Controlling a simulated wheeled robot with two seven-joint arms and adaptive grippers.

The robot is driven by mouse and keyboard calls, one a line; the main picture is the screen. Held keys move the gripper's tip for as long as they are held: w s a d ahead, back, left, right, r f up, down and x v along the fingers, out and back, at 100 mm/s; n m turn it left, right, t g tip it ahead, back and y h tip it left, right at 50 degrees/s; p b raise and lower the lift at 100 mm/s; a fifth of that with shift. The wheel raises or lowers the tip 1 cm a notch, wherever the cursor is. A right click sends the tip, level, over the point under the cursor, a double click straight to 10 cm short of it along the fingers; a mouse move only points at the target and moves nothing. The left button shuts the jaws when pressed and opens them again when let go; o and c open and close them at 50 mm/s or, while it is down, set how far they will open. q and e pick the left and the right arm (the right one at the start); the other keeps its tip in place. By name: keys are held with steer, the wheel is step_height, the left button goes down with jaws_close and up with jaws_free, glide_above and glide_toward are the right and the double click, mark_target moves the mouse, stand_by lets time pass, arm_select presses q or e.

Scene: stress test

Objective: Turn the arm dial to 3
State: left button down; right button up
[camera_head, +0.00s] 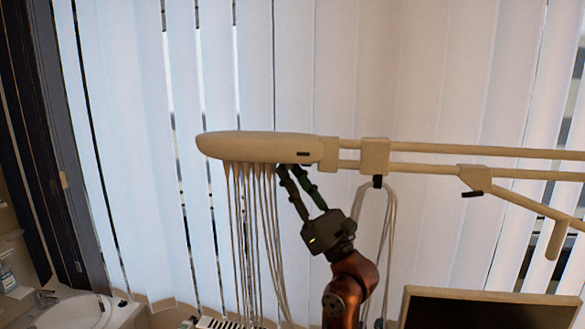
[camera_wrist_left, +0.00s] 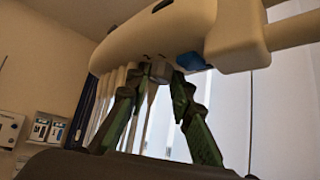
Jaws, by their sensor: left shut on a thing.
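A long cream arm head (camera_head: 255,146) hangs at the end of horizontal rails, with several leads dangling beneath it. My left gripper (camera_head: 294,172) reaches up from below, its dark fingers at the underside near the head's right end. In the left wrist view, a small grey knob, which looks like the arm dial (camera_wrist_left: 158,70), sits under the head between the fingertips of my left gripper (camera_wrist_left: 155,82). The fingers are shut on it from both sides. Its markings cannot be read. The dial is hidden in the head view. My right gripper is not in view.
Cream rails (camera_head: 470,151) run right from the head, with a cable loop (camera_head: 388,215) hanging below. Leads (camera_head: 250,220) hang just left of my gripper. A monitor (camera_head: 490,308) stands lower right and a sink (camera_head: 75,312) lower left. Blinds cover the back.

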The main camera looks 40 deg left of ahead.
arm_select(q)
steer(key=shift+m+t+p, duration=0.3)
steer(key=shift+t+p, duration=0.05)
steer(key=shift+t, duration=0.65)
steer(key=c, duration=1.7)
jaws_free()
steer(key=shift+v, duration=4.05)
steer(key=shift+d+r, duration=0.1)
